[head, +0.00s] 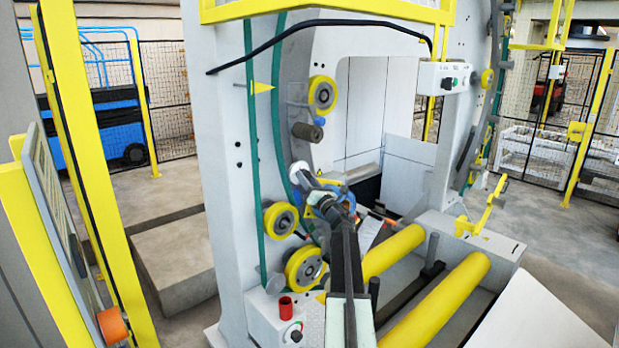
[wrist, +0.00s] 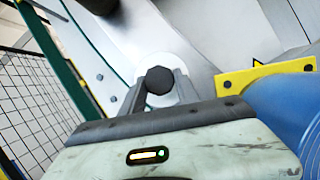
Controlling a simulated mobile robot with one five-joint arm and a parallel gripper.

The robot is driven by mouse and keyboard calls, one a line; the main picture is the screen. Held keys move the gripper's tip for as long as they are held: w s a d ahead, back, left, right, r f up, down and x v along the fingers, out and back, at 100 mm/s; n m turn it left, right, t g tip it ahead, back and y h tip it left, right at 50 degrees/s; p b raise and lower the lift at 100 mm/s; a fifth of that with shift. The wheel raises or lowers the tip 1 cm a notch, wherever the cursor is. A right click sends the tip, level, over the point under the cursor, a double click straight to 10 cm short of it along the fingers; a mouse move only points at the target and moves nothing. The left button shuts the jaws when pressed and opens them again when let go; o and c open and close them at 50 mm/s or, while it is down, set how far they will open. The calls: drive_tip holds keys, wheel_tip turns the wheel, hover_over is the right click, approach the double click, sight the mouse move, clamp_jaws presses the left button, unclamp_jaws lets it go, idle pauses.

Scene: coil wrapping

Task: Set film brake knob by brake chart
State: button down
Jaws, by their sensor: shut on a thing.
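In the wrist view a black, faceted knob (wrist: 159,80) stands in front of a pale round disc (wrist: 172,58). The two grey fingers of my gripper (wrist: 160,86) lie on either side of it, shut on the knob. In the head view my gripper (head: 301,174) is at the far end of my dark arm, inside the ring of the wrapping machine. The knob is too small and covered there to make out. No brake chart can be read in either view.
A blue roll (wrist: 292,112) and a yellow bracket (wrist: 262,74) are close on the right in the wrist view. In the head view yellow-rimmed wheels (head: 281,220) line the ring, and two yellow rollers (head: 440,302) lie right of my arm.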

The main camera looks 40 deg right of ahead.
drive_tip(key=shift+a+r+m+g+h+p, duration=0.1)
drive_tip(key=shift+m+g+h+p, duration=0.4)
drive_tip(key=shift+m, duration=1)
drive_tip(key=shift+m+g+h+p, duration=0.45)
drive_tip(key=shift+m+h+p, duration=0.2)
drive_tip(key=shift+m, duration=0.85)
drive_tip(key=shift+a+r+m+g+h+p, duration=0.1)
drive_tip(key=shift+m+g+h+p, duration=0.4)
drive_tip(key=shift+m, duration=1)
drive_tip(key=shift+f, duration=0.1)
drive_tip(key=c, duration=0.9)
unclamp_jaws()
drive_tip(key=b+v, duration=0.1)
drive_tip(key=v, duration=0.6)
drive_tip(key=shift+s+a, duration=0.2)
drive_tip(key=shift+s, duration=0.15)
drive_tip(key=shift+f, duration=0.1)
